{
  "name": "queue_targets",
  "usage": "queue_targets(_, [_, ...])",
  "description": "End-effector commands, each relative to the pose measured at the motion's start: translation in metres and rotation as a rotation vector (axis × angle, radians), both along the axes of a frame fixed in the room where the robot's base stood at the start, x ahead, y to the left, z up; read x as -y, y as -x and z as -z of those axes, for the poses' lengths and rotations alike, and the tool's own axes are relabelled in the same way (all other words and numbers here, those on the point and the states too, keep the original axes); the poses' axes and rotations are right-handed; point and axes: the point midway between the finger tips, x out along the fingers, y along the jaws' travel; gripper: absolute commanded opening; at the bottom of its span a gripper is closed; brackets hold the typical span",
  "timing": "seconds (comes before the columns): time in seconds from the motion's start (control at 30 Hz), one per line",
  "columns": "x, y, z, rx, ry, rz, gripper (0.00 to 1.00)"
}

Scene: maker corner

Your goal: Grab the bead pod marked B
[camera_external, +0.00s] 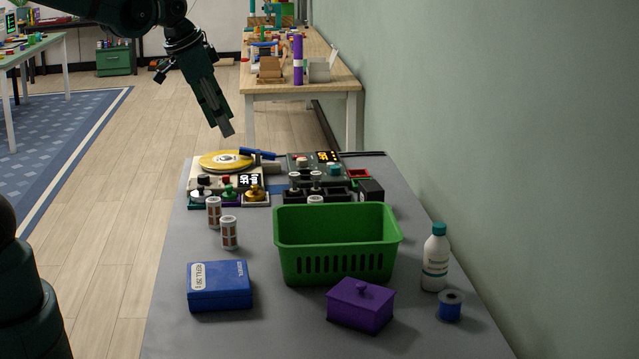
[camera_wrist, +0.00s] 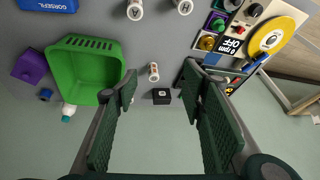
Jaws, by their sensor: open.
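Two bead pods, white-capped cylinders with reddish-brown windows, stand on the grey table left of the green basket in the external view: a rear pod (camera_external: 214,212) and a front pod (camera_external: 229,232). In the wrist view two white lids with dark letters show at the top edge, the left lid (camera_wrist: 135,10) and the right lid (camera_wrist: 184,6). A third pod (camera_wrist: 153,72) is beside the basket; its white top (camera_external: 316,200) shows behind the basket rim. I cannot read which is B. My gripper (camera_external: 226,131) is open and empty, high above the table's far left; its fingers (camera_wrist: 165,100) frame the wrist view.
The green basket (camera_external: 337,261) takes up the middle. A blue box (camera_external: 219,286), purple lidded box (camera_external: 360,304), white bottle (camera_external: 435,262) and blue spool (camera_external: 450,305) stand in front. A yellow disc device (camera_external: 226,161) and control panels fill the back. A wall borders the right.

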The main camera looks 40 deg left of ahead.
Motion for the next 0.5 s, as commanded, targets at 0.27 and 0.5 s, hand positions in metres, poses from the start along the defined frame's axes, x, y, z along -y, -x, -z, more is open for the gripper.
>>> queue_targets(0.27, [0.028,-0.043,-0.001,-0.036,-0.032,0.123,0.41])
queue_targets(0.5, [0.052,-0.078,0.006,-0.067,-0.058,0.232,0.41])
